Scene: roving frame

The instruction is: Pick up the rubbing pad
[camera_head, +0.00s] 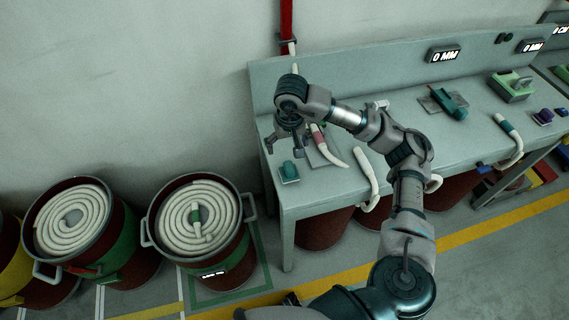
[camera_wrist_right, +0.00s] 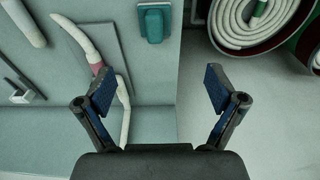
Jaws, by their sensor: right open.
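A small teal block with a pale base, which looks like the rubbing pad (camera_head: 289,171), lies near the left front corner of the grey workbench (camera_head: 325,190). It also shows at the top of the right wrist view (camera_wrist_right: 154,22). My right gripper (camera_head: 286,143) is over the left end of the bench, behind the pad in the head view and apart from it. In the wrist view its two fingers (camera_wrist_right: 159,88) are spread wide with nothing between them. My left gripper is not in view.
A white hose with a pink band (camera_head: 318,138) lies on a grey plate right of the pad. A larger teal tool (camera_head: 447,103) and a green device (camera_head: 512,86) stand farther right. Drums of coiled hose (camera_head: 155,243) stand on the floor left of the bench.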

